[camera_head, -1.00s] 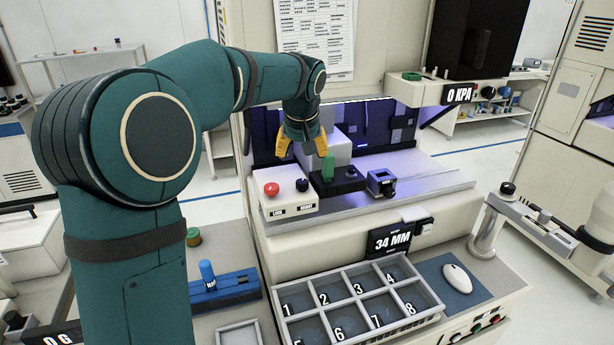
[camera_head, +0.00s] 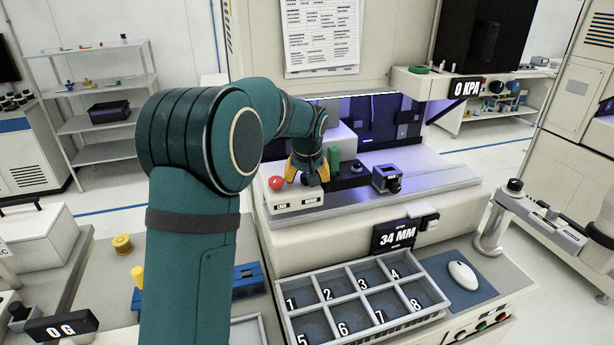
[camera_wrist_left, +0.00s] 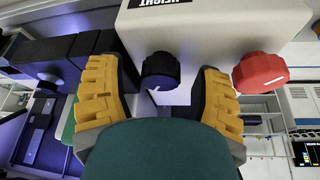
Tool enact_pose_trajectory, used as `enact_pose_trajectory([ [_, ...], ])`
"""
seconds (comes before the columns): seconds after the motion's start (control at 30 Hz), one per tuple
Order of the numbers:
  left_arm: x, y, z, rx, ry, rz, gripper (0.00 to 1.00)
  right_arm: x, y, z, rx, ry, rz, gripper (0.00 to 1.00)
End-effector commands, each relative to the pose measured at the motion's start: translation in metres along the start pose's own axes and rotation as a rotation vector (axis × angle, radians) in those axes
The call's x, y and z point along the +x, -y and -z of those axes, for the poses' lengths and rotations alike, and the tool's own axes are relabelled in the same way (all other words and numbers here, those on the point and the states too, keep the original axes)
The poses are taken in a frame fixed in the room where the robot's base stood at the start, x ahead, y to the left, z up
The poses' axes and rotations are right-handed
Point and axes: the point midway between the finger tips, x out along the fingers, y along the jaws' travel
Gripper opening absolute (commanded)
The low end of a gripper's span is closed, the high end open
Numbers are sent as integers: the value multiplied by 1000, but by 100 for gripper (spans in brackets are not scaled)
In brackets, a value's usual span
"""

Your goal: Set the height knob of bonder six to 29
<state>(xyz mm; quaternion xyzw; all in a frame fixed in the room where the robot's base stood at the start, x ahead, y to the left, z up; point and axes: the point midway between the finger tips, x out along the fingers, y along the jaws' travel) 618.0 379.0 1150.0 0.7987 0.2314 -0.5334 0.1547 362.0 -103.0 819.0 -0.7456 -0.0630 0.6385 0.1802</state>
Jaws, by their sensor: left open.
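The cream control box (camera_head: 296,203) stands at the left of the bonder's ledge, with a red knob (camera_head: 276,182) and a black height knob (camera_head: 311,180). The box's "HEIGHT" label shows upside down in the left wrist view, by the black knob (camera_wrist_left: 161,70). My left gripper (camera_head: 307,166) has yellow fingers and is over the box. In the left wrist view its open fingers (camera_wrist_left: 160,84) stand either side of the black knob, with gaps visible. The red knob (camera_wrist_left: 260,72) is just outside the right-hand finger. The display (camera_head: 396,236) reads 34 MM. My right gripper is not in view.
A green upright piece (camera_head: 333,158) and a dark block with a knob (camera_head: 387,179) stand right of the gripper. A numbered tray (camera_head: 364,306) and a mouse (camera_head: 463,275) lie in front. Another display (camera_head: 467,88) reads 0 KPA.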

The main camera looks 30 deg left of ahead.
Motion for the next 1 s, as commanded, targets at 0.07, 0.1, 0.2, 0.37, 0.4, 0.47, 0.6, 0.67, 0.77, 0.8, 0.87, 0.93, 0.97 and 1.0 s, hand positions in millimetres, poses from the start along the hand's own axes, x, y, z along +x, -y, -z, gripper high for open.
enact_pose_trajectory([
  [0.07, 0, 0, 0, 0, 0, 0, 66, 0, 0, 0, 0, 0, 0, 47],
  [0.1, 0, 0, 0, 0, 0, 0, 66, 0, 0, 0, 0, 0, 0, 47],
  [0.2, 0, 0, 0, 0, 0, 0, 39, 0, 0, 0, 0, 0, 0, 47],
  [0.37, 0, 0, 0, 0, 0, 0, 0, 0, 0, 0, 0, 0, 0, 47],
  [0.4, 0, 0, 0, 0, 0, 0, 0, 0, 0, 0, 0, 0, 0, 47],
  [0.47, 0, 0, 0, 0, 0, 0, 0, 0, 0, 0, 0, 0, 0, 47],
  [0.6, 0, 0, 0, 2, 1, 0, 0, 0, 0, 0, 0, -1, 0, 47],
  [0.67, 0, 0, 0, 7, 1, -3, 0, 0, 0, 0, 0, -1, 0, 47],
  [0.77, 0, 0, 0, 26, 2, -11, 0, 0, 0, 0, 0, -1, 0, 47],
  [0.8, 0, 1, 0, 37, 2, -15, 0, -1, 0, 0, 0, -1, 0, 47],
  [0.87, 0, 1, -1, 60, 3, -26, 0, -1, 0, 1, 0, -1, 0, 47],
  [0.93, 0, 1, -1, 94, 3, -40, 0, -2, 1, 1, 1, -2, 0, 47],
  [0.97, 0, 1, 0, 112, 3, -48, 0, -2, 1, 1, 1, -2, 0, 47],
  [1.0, 0, 1, 0, 139, 3, -58, 0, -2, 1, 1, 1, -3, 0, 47],
])
